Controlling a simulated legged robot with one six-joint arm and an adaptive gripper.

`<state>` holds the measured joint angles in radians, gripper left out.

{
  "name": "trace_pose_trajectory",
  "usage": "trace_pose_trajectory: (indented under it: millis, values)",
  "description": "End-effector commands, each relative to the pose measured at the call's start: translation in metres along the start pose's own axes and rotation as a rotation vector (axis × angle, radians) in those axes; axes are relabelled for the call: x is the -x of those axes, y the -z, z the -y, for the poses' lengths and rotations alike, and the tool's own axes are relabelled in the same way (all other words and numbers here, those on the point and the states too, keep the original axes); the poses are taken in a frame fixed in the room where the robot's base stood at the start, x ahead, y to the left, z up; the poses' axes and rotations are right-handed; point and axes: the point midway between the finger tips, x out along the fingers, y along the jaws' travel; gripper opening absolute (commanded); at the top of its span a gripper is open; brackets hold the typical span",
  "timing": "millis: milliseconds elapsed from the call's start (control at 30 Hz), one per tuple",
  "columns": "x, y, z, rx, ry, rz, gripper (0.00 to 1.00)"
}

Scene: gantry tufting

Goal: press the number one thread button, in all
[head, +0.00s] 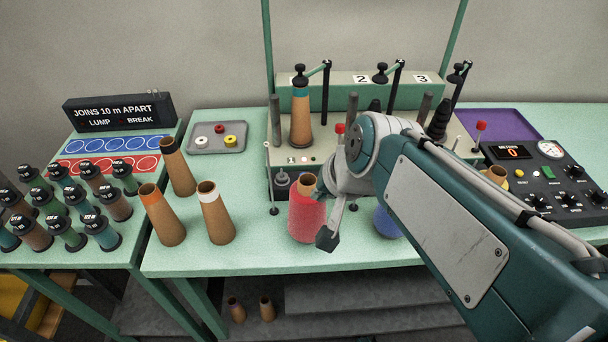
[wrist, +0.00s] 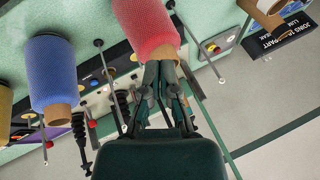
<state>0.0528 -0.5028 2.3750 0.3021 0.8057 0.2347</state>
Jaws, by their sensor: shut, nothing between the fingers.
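The tufting machine (head: 375,95) stands at the back of the table, with labels 2 and 3 readable on top. Its left station holds a bare brown cone (head: 301,120). Small light buttons (head: 303,160) sit on the front panel below that cone; their markings are too small to read. My gripper (head: 325,240) is shut and empty, low in front of the machine at the red yarn cone (head: 306,216). In the wrist view my gripper (wrist: 165,68) overlaps the end of the red yarn cone (wrist: 146,27); I cannot tell whether they touch. My arm hides part of the machine front.
A blue yarn cone (wrist: 52,72) stands beside the red one. Brown cones (head: 215,215) stand at the table's left, near a grey tray (head: 217,138). A control box (head: 545,180) is at right. Thin posts (head: 269,180) rise before the machine.

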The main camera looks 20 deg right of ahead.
Motion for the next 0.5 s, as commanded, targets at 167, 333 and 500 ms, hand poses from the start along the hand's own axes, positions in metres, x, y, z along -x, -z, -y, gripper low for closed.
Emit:
trace_pose_trajectory:
  millis: [167, 333, 500]
  values:
    - [-0.035, 0.046, 0.023, -0.394, 0.104, 0.040, 0.00]
    - [-0.072, 0.093, 0.033, -0.787, 0.188, 0.070, 0.00]
    - [-0.110, 0.136, 0.031, -1.150, 0.250, 0.092, 0.00]
